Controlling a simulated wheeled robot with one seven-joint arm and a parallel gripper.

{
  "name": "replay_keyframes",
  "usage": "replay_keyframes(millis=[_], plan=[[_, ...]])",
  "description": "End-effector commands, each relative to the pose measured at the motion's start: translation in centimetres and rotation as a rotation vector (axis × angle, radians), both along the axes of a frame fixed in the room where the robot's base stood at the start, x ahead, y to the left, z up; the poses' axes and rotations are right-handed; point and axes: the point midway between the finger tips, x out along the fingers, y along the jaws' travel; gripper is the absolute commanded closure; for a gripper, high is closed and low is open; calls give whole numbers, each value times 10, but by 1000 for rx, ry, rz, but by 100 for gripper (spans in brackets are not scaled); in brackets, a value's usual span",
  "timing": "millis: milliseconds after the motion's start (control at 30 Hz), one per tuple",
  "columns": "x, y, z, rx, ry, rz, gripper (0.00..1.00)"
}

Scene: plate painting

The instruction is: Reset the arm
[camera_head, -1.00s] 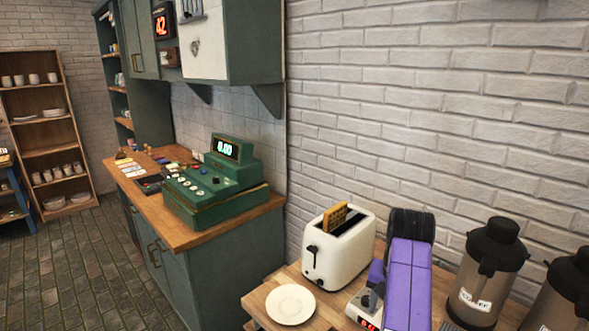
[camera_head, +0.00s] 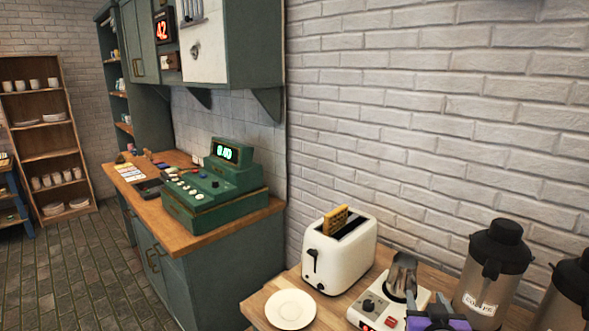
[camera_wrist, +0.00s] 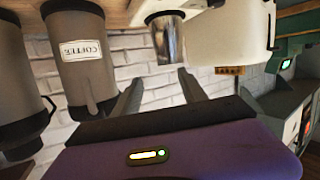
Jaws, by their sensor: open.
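My gripper (camera_wrist: 157,88) shows in the wrist view with its two dark fingers spread apart and nothing between them. In the head view only part of my purple arm end shows at the bottom edge, right of centre; the fingertips are hard to make out there. The wrist view is upside down. It shows a metal cup (camera_wrist: 168,40) on a white appliance beyond the fingers, apart from them. In the head view this cup (camera_head: 403,274) stands on the white hot-plate unit (camera_head: 368,306).
A white toaster (camera_head: 338,256) with a bread slice (camera_head: 336,220) stands left of the unit. A white plate (camera_head: 290,309) lies in front of it. Coffee dispensers (camera_head: 492,272) stand at the right. A green cash register (camera_head: 215,190) sits on the far counter. The brick wall is behind.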

Motion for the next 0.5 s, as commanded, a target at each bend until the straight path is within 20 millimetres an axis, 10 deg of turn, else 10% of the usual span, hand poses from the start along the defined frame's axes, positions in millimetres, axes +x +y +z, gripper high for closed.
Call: replay_keyframes(millis=[500], plan=[[-188, 46, -34, -135, -254, 228, 50]])
